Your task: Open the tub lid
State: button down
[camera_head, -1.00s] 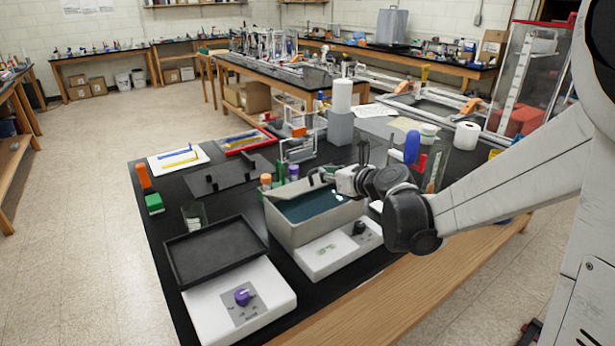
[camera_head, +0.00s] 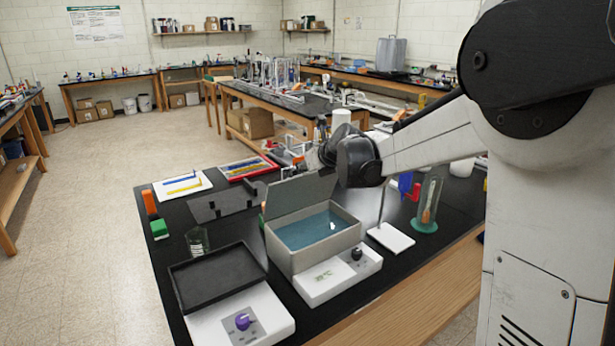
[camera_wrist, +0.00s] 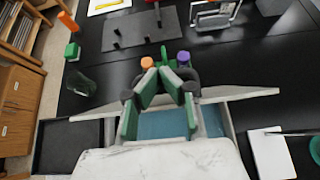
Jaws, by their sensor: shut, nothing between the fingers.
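The grey tub (camera_head: 308,256) stands on the black bench with blue-green liquid inside. Its lid (camera_head: 300,195) is raised, standing tilted along the tub's back edge. In the wrist view the lid (camera_wrist: 240,94) shows nearly edge-on as a pale band, with the tub's liquid (camera_wrist: 165,124) below it. My gripper (camera_wrist: 161,76) has green-padded fingers that are shut with nothing held. They overlap the lid's edge in that view; I cannot tell whether they touch it. In the head view the gripper is mostly hidden behind the lid and my wrist.
Left of the tub is a white device with a black tray (camera_head: 218,277). Right of it are a white stand base (camera_head: 391,237) and a glass cylinder with a green foot (camera_head: 429,203). Orange- and purple-capped bottles (camera_wrist: 183,58) stand behind the tub.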

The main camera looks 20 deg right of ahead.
jog(key=shift+w+a+r, duration=0.15)
jog(key=shift+w+a, duration=0.15)
jog(key=shift+w, duration=0.5)
jog(key=s+r+p, duration=0.1)
jog(key=r, duration=0.1)
jog(key=s+r+p, duration=0.1)
jog(key=r+p, duration=0.1)
jog(key=r, duration=0.1)
jog(key=s+d+r+p, duration=0.1)
jog(key=s+r, duration=0.1)
jog(key=r, duration=0.1)
jog(key=shift+d+r, duration=0.1)
jog(key=s+a+f+n+g+h+b, duration=0.1)
jog(key=s+a+f+n+b, duration=0.1)
jog(key=s+n, duration=0.85)
jog(key=s+a+f+n+g+b, duration=0.1)
jog(key=s+a+f+n+b, duration=0.15)
jog(key=s+n, duration=0.75)
jog(key=s+d+f+n+g+h+b, duration=0.1)
jog(key=s+f+n, duration=0.5)
jog(key=s, duration=0.4)
jog(key=s+f+n+h+b, duration=0.1)
jog(key=s+f+n+b, duration=0.1)
jog(key=s+f+n, duration=0.4)
jog(key=s, duration=0.5)
jog(key=shift+d+g, duration=0.35)
jog(key=shift+g, duration=0.05)
